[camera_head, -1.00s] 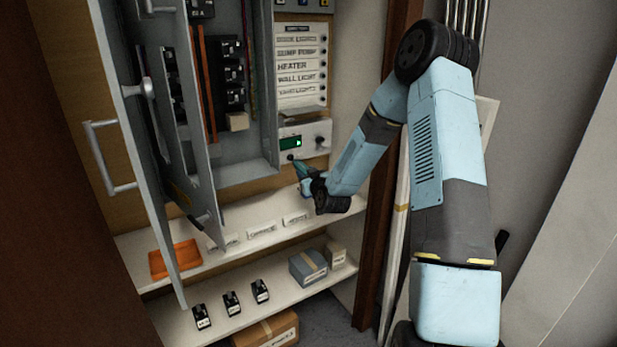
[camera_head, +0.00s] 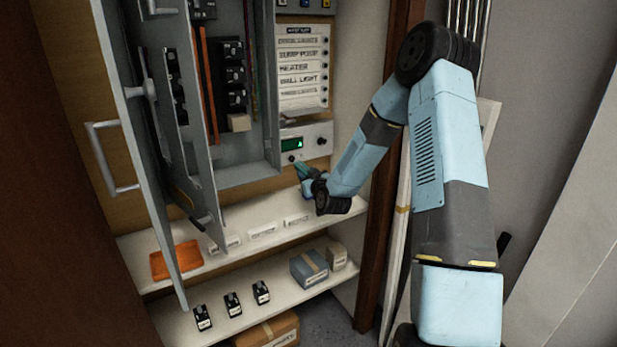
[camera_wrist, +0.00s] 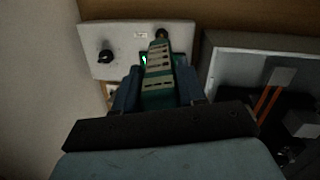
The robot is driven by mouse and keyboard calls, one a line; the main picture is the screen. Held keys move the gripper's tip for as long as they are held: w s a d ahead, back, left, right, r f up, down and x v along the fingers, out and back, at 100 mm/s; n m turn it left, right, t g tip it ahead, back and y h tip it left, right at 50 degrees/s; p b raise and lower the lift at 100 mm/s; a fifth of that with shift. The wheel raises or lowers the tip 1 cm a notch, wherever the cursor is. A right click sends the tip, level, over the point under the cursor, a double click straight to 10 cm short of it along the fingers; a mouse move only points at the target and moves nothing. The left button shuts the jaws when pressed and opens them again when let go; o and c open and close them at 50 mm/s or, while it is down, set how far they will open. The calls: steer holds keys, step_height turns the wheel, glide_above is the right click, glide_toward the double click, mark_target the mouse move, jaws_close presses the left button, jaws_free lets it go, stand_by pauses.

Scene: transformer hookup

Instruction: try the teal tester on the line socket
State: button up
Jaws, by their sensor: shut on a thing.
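The teal tester (camera_wrist: 159,75) is in my gripper, with pale marks along its top in the wrist view; it also shows in the head view (camera_head: 303,171). My gripper (camera_wrist: 158,98) is shut on it, just below and in front of the white panel (camera_head: 317,133). A dark round socket (camera_head: 291,158) sits under the panel's green screen (camera_head: 291,144); I take it for the line socket. In the wrist view the tester's far end lines up with this socket (camera_wrist: 162,34). In the head view a small gap shows between them. The screen shows a bright triangle.
A dark knob (camera_head: 320,141) is on the panel's right. The open grey cabinet (camera_head: 245,172) with its door (camera_head: 150,150) stands left. Below are a shelf with an orange tray (camera_head: 176,260) and a lower shelf with several black devices (camera_head: 232,304) and boxes (camera_head: 309,268).

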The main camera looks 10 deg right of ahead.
steer(key=shift+w+a, duration=0.1)
steer(key=shift+w, duration=0.3)
stand_by(1.0)
